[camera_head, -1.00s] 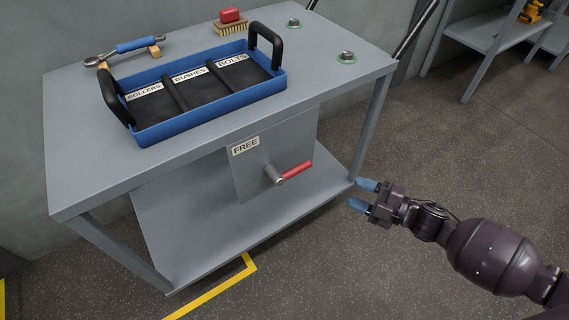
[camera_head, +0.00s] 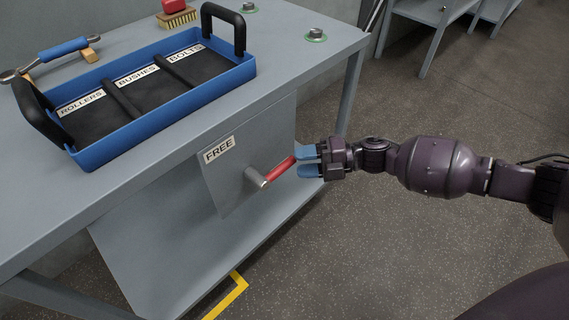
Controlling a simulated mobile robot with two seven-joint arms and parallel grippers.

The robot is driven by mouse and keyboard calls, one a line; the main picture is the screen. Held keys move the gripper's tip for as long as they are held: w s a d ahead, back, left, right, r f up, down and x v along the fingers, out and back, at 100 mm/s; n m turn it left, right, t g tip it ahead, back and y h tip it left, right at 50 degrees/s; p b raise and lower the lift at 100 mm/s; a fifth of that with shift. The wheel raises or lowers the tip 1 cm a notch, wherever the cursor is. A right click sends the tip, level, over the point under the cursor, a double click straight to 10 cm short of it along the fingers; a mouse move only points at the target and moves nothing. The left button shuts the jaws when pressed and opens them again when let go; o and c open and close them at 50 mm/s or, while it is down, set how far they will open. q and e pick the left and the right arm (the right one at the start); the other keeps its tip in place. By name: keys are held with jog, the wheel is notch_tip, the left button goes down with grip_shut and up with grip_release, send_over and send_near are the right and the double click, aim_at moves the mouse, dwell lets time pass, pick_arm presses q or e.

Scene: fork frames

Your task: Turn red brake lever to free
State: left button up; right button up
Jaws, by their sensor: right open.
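The red brake lever (camera_head: 279,169) sticks out from a metal pivot (camera_head: 256,177) on a grey panel under the table top. It points to the right and slightly up. A white label reading FREE (camera_head: 219,149) is on the panel, up and left of the pivot. My right gripper (camera_head: 308,161) is open, with its blue fingers at the right end of the lever. I cannot tell whether they touch it. My left gripper is not in view.
A blue tray (camera_head: 150,128) with black handles and compartments labelled ROLLERS, BUSHES and BOLTS stands on the grey table (camera_head: 310,68). A wrench (camera_head: 30,68), a brush (camera_head: 177,17) and green-ringed fittings (camera_head: 316,35) are also on top.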

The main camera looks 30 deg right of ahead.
aim_at(293, 163)
jog(key=shift+b+x, duration=0.35)
jog(key=shift+x, duration=1.95)
grip_shut()
